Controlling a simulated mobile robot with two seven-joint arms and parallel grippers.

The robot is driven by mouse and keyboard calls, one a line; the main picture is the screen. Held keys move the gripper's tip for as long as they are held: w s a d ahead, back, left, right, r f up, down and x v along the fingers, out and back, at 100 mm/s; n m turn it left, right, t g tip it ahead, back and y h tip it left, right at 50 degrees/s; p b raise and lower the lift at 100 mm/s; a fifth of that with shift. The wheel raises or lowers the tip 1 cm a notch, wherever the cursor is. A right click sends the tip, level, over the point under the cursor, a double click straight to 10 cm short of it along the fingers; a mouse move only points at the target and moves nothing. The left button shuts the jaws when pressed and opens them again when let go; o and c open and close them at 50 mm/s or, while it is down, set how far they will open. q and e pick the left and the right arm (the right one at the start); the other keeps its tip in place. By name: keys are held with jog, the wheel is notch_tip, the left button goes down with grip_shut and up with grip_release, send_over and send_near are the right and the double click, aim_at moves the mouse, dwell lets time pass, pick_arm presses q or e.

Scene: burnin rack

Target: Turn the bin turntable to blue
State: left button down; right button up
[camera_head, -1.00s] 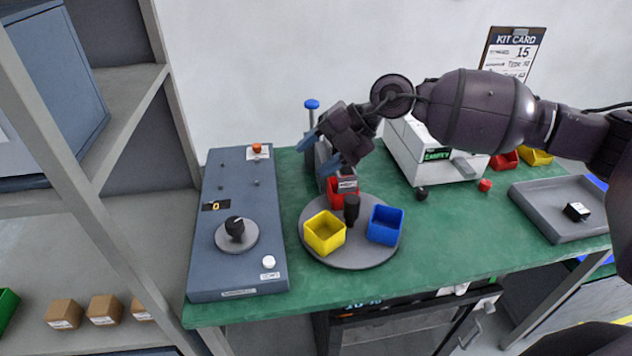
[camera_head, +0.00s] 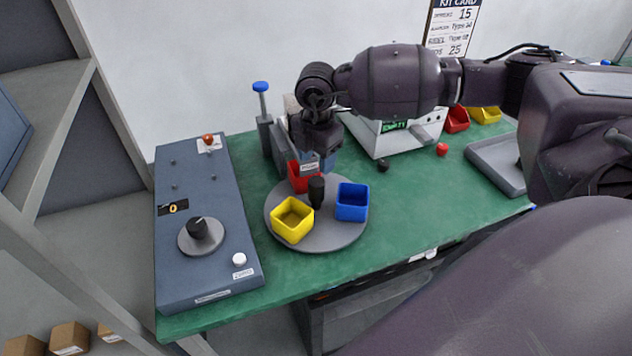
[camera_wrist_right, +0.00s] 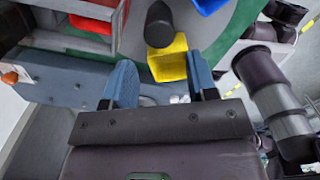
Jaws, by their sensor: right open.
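The round grey bin turntable (camera_head: 340,236) lies on the green table. It bears a yellow bin (camera_head: 292,220) at the front left, a blue bin (camera_head: 352,202) at the right and a red bin (camera_head: 299,180) at the back. A black knob post (camera_head: 317,191) stands at its middle. My right gripper (camera_head: 318,165) is above the back of the turntable, close to the red bin. In the right wrist view its two blue fingers (camera_wrist_right: 163,88) are apart and empty, with the black post (camera_wrist_right: 158,28) and yellow bin (camera_wrist_right: 168,60) beyond them. My left gripper is not in view.
A blue-grey control panel (camera_head: 185,260) with a dial stands left of the turntable. A blue-topped grey device (camera_head: 265,125) is behind it. A white machine (camera_head: 415,130) and a grey tray (camera_head: 490,165) are to the right. Green table is clear in front.

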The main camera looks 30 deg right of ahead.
aim_at(316, 181)
notch_tip(316, 181, down, 8)
jog(key=shift+r, duration=0.1)
jog(key=shift+c, duration=0.2)
jog(key=shift+w, duration=0.1)
grip_shut()
